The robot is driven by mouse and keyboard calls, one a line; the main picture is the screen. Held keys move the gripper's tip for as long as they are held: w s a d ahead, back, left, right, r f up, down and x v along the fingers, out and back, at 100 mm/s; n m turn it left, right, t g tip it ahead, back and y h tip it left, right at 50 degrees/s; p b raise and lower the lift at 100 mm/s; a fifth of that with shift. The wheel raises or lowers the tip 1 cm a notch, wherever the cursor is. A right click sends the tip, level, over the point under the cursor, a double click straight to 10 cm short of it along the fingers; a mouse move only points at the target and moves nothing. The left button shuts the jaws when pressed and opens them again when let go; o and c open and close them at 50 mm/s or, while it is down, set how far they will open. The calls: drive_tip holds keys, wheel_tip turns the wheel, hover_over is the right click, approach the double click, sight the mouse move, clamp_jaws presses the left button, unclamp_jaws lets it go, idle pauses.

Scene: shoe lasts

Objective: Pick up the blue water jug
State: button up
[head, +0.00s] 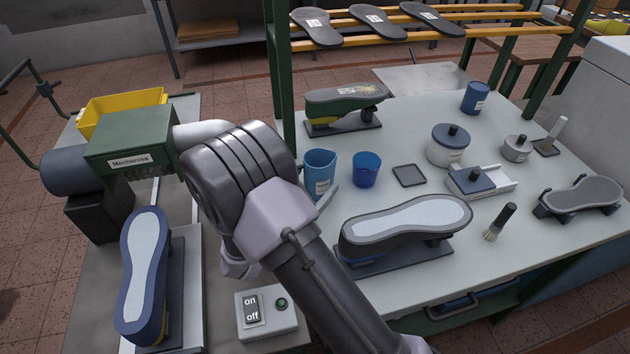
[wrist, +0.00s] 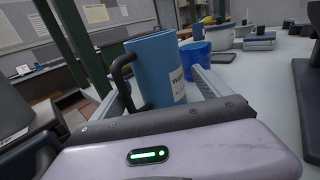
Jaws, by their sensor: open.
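The blue water jug (head: 320,168) stands upright on the light worktop, just beyond my arm in the head view. In the wrist view the jug (wrist: 157,62) is close in front, with its dark handle on the left and a white label on its right side. My gripper (wrist: 160,84) is open, with a finger on either side of the jug's lower part. I cannot tell whether either finger touches it. In the head view one finger (head: 328,197) shows beside the jug's base; my arm hides most of the gripper.
A blue cup (head: 366,169) stands right of the jug, with a dark square pad (head: 409,175) beyond. A shoe last (head: 405,228) lies in front. Left are a green machine (head: 128,150) and a switch box (head: 267,314). A green post (head: 281,85) rises behind.

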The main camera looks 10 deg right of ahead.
drive_tip(key=c, duration=1.7)
drive_tip(key=shift+o, duration=0.2)
drive_tip(key=shift+r, duration=0.15)
wheel_tip(320, 180, up, 10)
drive_tip(key=p, duration=0.4)
drive_tip(key=shift+p, duration=0.3)
